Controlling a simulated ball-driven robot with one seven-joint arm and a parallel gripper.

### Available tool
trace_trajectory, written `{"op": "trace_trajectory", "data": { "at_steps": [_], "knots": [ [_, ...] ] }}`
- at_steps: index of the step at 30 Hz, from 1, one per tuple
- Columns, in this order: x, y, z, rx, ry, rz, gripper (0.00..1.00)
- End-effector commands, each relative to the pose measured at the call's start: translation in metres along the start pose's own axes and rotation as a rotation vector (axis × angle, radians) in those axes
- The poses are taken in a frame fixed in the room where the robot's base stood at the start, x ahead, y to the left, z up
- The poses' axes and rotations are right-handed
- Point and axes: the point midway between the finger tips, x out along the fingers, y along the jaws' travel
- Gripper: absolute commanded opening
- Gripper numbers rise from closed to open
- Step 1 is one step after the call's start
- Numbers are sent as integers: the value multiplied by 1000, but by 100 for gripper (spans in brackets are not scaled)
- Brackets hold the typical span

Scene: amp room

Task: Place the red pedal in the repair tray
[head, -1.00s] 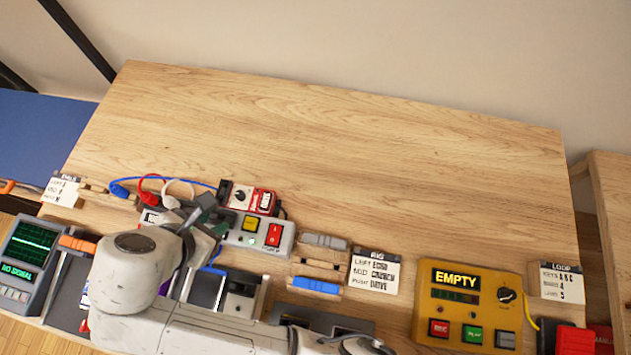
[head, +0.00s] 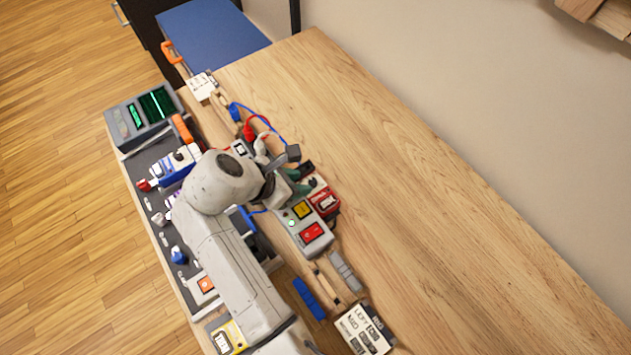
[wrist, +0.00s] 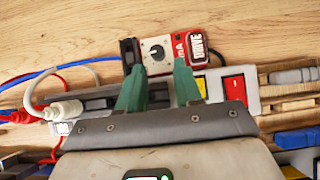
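The red pedal (head: 325,202), with a DRIVE label, lies at the back edge of a grey switch box (head: 302,228). In the head view my gripper (head: 298,181) is close beside the pedal's left end; contact cannot be told. No tray is labelled as the repair tray; a dark grey tray-like surface (head: 152,222) runs along the bench's left edge, partly behind my arm.
A screen unit (head: 142,115) stands at the bench's far left corner. Red, white and blue cables (head: 260,122) lie left of the pedal. A blue-topped surface (head: 213,38) stands beyond the bench end. Bare wood (head: 430,180) is free to the right.

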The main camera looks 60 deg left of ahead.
Motion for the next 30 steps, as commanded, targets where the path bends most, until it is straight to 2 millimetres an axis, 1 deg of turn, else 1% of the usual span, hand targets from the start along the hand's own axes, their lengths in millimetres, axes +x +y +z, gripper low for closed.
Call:
{"op": "trace_trajectory", "data": {
  "at_steps": [5, 9, 12, 19, 30],
  "knots": [
    [23, 2, 4, 0, -1, -3, 34],
    [41, 2, 3, 1, -1, -2, 34],
    [47, 2, 3, 1, 0, -1, 34],
    [48, 2, 2, 1, 0, 0, 34],
    [48, 2, 2, 1, 0, 0, 0]
  ]
}}
